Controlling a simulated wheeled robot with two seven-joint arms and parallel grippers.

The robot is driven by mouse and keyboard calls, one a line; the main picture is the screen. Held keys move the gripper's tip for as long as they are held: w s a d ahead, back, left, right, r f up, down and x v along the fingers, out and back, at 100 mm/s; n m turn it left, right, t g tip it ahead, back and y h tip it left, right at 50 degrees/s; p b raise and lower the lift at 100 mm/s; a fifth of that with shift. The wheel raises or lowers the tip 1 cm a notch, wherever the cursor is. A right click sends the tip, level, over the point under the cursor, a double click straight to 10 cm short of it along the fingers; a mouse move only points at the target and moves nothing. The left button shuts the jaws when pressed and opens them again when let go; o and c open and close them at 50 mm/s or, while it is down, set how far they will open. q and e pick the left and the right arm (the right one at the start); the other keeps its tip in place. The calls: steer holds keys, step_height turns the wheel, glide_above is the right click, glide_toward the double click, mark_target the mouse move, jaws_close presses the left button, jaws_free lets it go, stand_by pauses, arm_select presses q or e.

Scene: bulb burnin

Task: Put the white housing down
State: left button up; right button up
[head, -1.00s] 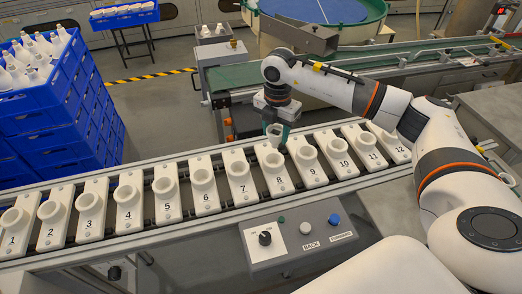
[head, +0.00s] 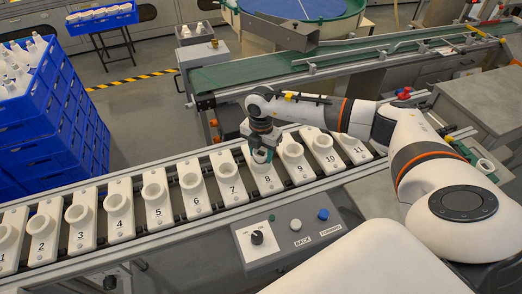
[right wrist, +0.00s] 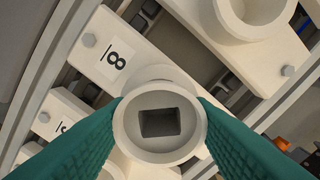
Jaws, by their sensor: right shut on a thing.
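My right gripper (head: 262,154) is low over the plate numbered 8 (head: 267,181) on the conveyor line. Its teal fingers are shut on the white housing (right wrist: 160,130), a round cup with a square hole in its floor. In the right wrist view the housing is between the fingertips, and a white round rim (right wrist: 158,74) of plate 8 (right wrist: 125,52) shows just behind it. I cannot tell whether the housing touches the plate. In the head view the gripper mostly hides the housing and the plate's far end. My left gripper is not in view.
Neighbouring plates 7 (head: 229,187) and 9 (head: 299,170) stand close on either side, with raised white cups. A control box (head: 280,250) with a knob and buttons stands in front. A green belt (head: 240,72) runs behind. Blue crates (head: 50,130) are stacked at left.

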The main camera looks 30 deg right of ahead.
steer(key=shift+f, duration=0.1)
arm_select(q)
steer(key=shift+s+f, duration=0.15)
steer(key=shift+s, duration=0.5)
arm_select(e)
steer(key=o, duration=0.9)
steer(key=shift+o, duration=0.2)
steer(key=shift+r, duration=0.55)
arm_select(q)
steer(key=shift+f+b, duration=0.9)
steer(key=shift+b, duration=0.1)
arm_select(e)
step_height(320, 180, up, 11)
steer(key=shift+r, duration=0.15)
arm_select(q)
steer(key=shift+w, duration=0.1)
